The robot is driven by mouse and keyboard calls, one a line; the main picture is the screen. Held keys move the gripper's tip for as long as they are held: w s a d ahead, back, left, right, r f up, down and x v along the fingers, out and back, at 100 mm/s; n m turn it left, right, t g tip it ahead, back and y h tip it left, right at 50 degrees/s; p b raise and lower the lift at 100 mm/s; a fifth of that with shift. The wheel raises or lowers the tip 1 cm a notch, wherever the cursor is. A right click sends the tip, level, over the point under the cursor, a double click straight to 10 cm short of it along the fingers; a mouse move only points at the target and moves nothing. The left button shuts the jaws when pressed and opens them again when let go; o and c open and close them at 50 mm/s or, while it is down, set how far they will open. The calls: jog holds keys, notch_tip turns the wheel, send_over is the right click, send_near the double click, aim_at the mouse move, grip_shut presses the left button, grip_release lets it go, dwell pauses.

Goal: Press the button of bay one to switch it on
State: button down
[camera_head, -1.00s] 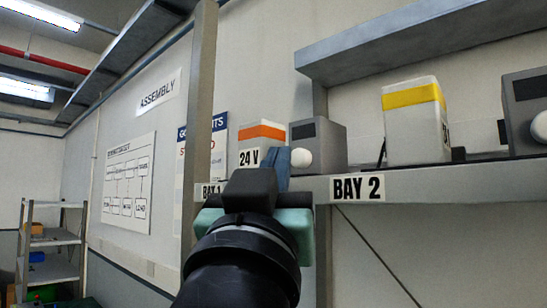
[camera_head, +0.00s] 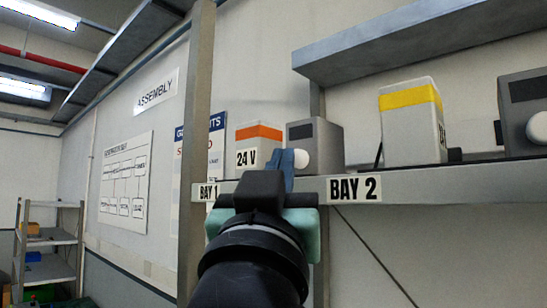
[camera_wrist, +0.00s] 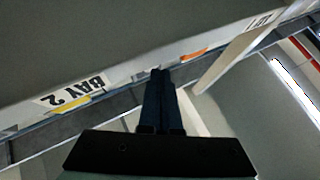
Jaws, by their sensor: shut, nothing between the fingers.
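The bay one label (camera_head: 208,191) is on the shelf front at left. Above it stand a white box marked 24 V with an orange band (camera_head: 259,133) and a grey box (camera_head: 328,142) with a white round button (camera_head: 301,160). My gripper (camera_head: 285,160) is shut and empty, its blue fingers pointing up in front of the shelf. In the head view the fingertips appear just left of the button and overlap the boxes' lower parts; I cannot tell whether they touch anything. In the wrist view the shut fingertips (camera_wrist: 158,73) are near the shelf edge; the button is not discernible there.
The bay two label (camera_head: 353,189) is on the shelf front (camera_head: 450,186) to the right. Above stand a yellow-banded white box (camera_head: 412,124) and another grey box with a white button (camera_head: 539,127). A grey post (camera_head: 196,130) rises at left. An upper shelf (camera_head: 420,40) hangs overhead.

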jog(key=shift+w+d, duration=0.25)
dwell(0.3)
jog(key=shift+s+a, duration=0.65)
jog(key=shift+a, duration=0.05)
jog(key=s+a, duration=0.4)
jog(key=shift+s+b, duration=0.15)
jog(key=shift+b, duration=0.2)
dwell(0.3)
jog(key=shift+a, duration=0.1)
